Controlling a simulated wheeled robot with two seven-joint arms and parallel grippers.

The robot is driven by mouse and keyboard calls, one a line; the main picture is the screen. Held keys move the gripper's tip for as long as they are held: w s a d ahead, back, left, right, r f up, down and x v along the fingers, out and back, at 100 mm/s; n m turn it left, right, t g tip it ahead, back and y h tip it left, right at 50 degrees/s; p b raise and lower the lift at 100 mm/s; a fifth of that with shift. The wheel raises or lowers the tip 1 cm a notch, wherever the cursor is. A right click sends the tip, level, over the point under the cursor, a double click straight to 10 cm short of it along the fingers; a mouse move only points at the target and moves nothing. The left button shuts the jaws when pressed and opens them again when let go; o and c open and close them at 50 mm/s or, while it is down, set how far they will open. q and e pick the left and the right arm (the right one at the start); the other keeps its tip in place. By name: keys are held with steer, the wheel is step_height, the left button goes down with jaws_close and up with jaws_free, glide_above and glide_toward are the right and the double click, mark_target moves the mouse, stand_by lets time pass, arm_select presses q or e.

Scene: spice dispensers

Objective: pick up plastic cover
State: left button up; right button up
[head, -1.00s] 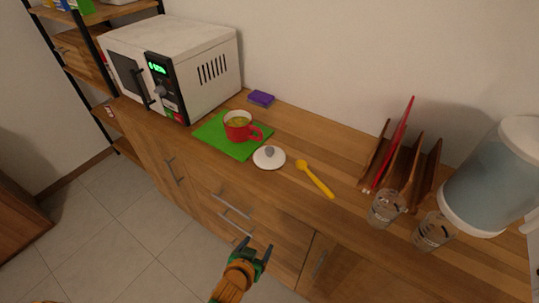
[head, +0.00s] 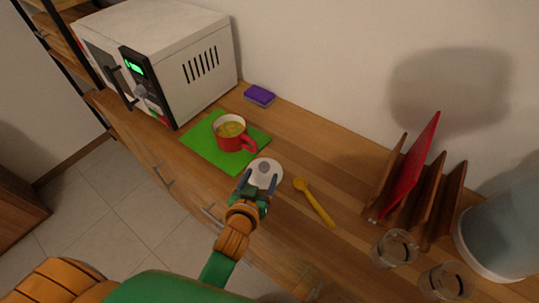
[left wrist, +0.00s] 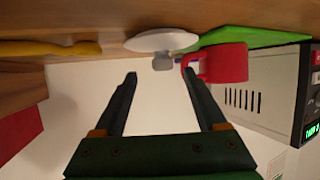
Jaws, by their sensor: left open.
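The plastic cover (head: 267,170) is a white round lid with a grey knob, lying on the wooden counter beside the green mat's front right corner. In the left wrist view the cover (left wrist: 150,41) shows edge-on, with its grey knob pointing towards the gap between my fingers. My left gripper (head: 258,184) is open and empty, at the near edge of the cover and partly in front of it in the head view. Its two dark fingers (left wrist: 157,78) frame the space in front of the knob in the left wrist view. My right gripper is not in view.
A red mug (head: 232,138) with yellowish contents stands on the green mat (head: 198,138), close left of the cover. A yellow spoon (head: 315,203) lies to the right. A white microwave (head: 172,50), purple sponge (head: 259,95), wooden rack (head: 445,200) and glasses (head: 395,250) stand around.

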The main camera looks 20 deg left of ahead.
mark_target(263, 169)
arm_select(q)
steer(key=shift+x, duration=0.95)
steer(key=x, duration=0.4)
steer(key=shift+w+a, duration=0.1)
steer(key=shift+a, duration=0.05)
steer(key=shift+s+r, duration=0.15)
steer(key=shift+s, duration=0.05)
steer(key=c, duration=0.8)
steer(key=shift+w, duration=0.1)
jaws_close()
